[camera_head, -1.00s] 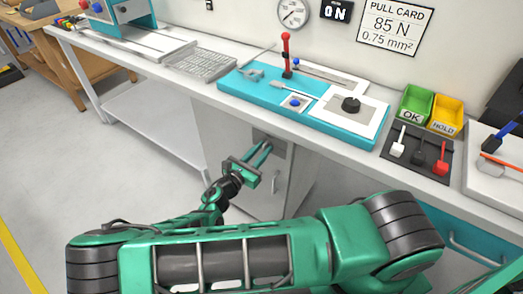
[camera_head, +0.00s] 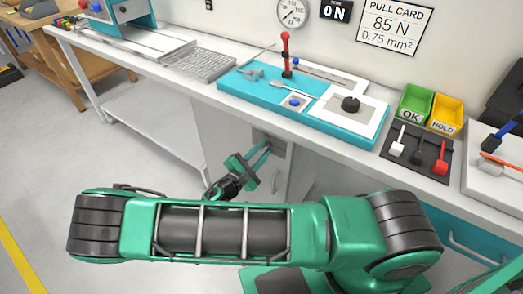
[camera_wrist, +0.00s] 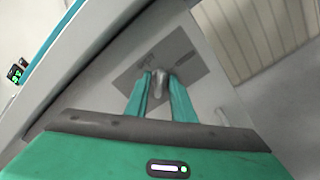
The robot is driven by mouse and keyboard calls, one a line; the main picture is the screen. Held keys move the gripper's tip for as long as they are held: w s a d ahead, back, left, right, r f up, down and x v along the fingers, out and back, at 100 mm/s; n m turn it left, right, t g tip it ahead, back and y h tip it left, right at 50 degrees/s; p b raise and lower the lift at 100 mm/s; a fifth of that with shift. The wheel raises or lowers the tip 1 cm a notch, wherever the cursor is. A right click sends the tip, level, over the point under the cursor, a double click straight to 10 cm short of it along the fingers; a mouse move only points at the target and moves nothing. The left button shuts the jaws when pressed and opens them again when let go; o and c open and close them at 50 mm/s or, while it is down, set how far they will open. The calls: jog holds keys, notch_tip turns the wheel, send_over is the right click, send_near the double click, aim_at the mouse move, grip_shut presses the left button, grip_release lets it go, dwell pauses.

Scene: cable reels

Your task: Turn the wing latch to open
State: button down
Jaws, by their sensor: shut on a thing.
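The wing latch (camera_wrist: 159,79) is a small grey knob on a darker grey plate (camera_wrist: 183,58) on the pale cabinet door (camera_wrist: 95,95). In the wrist view my gripper (camera_wrist: 160,76) has one green finger on each side of the latch and is shut on it. The plate looks tilted in that view. In the head view my gripper (camera_head: 267,147) reaches to the plate (camera_head: 279,150) on the cabinet front below the bench. The latch itself is hidden there by the fingers.
A door handle (camera_head: 276,183) sits just below the plate. The workbench top (camera_head: 205,92) overhangs the cabinet and carries a teal fixture (camera_head: 232,82), a green OK bin (camera_head: 415,103) and a yellow HOLD bin (camera_head: 445,115). The floor at left is open.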

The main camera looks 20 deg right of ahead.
jog(key=m, duration=0.5)
jog(key=shift+f, duration=0.1)
jog(key=shift+f+m, duration=0.1)
jog(key=shift+m, duration=1.6)
jog(key=shift+a, duration=0.1)
jog(key=c, duration=1.8)
grip_release()
jog(key=shift+c, duration=0.2)
jog(key=v, duration=1)
jog(key=shift+s+a, duration=0.2)
jog(key=shift+a, duration=0.1)
